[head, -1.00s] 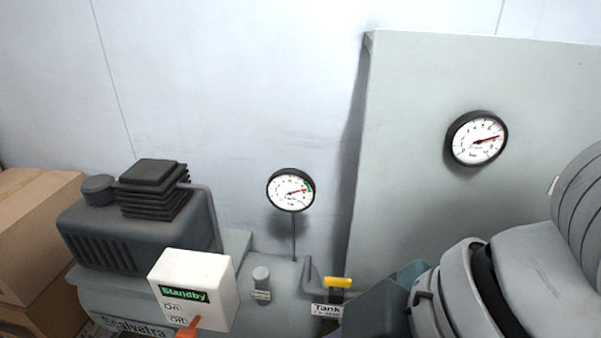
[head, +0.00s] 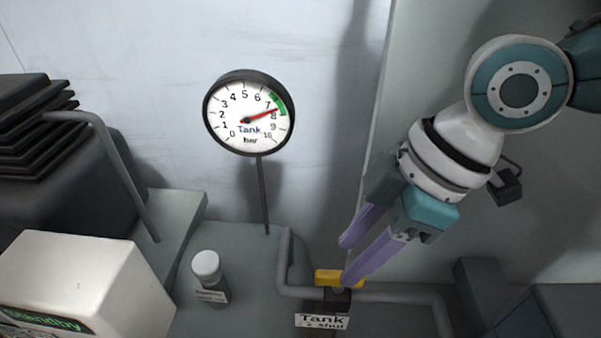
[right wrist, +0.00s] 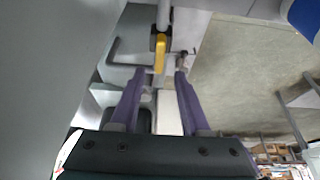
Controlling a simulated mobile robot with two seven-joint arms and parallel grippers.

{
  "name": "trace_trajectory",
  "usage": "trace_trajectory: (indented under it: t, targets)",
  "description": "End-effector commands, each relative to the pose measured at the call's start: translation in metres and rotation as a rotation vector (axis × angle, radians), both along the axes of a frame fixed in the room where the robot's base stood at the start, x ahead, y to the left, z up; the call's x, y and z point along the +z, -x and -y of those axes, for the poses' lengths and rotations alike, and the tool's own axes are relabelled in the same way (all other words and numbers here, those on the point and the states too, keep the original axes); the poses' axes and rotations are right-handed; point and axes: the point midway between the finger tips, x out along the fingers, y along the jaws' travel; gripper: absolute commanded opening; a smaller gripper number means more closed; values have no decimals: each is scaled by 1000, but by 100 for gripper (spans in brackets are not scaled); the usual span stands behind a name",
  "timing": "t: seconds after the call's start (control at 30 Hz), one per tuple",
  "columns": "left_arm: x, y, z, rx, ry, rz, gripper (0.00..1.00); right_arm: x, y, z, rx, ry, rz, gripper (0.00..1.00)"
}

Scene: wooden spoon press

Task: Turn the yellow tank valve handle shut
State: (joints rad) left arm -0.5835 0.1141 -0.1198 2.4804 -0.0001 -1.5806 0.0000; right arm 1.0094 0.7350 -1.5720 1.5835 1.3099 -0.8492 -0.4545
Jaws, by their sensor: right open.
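The yellow valve handle (head: 327,276) sits on a dark valve body (head: 338,297) in a grey pipe, lying roughly along the pipe in the head view. A label (head: 322,321) below it reads "Tank" and "shut". My right gripper (head: 346,263) is open, its purple fingers pointing down at the handle; one fingertip overlaps the handle's right part. In the right wrist view the yellow handle (right wrist: 160,52) shows between and just beyond the open fingertips (right wrist: 159,73). I cannot tell whether they touch it. My left gripper is not in view.
A round tank gauge (head: 248,113) on a thin stem reads near 8. A grey capped knob (head: 207,270) and a white box (head: 85,275) showing "Standby" stand to the left. The grey pipe (head: 400,297) continues right. A tall pale panel (head: 430,60) rises behind my arm.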

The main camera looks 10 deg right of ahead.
Motion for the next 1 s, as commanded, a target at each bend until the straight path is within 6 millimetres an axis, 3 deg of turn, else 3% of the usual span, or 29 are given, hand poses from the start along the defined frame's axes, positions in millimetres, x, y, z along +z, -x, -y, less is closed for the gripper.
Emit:
trace_trajectory:
  t: [0.2,0.6,1.0]
  targets:
    - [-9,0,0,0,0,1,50,-34,-3,-13,1,-1,-2,46]
    - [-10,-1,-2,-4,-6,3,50,-42,-5,-17,1,-1,1,46]
    - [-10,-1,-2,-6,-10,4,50,-42,-5,-17,0,-1,0,2]
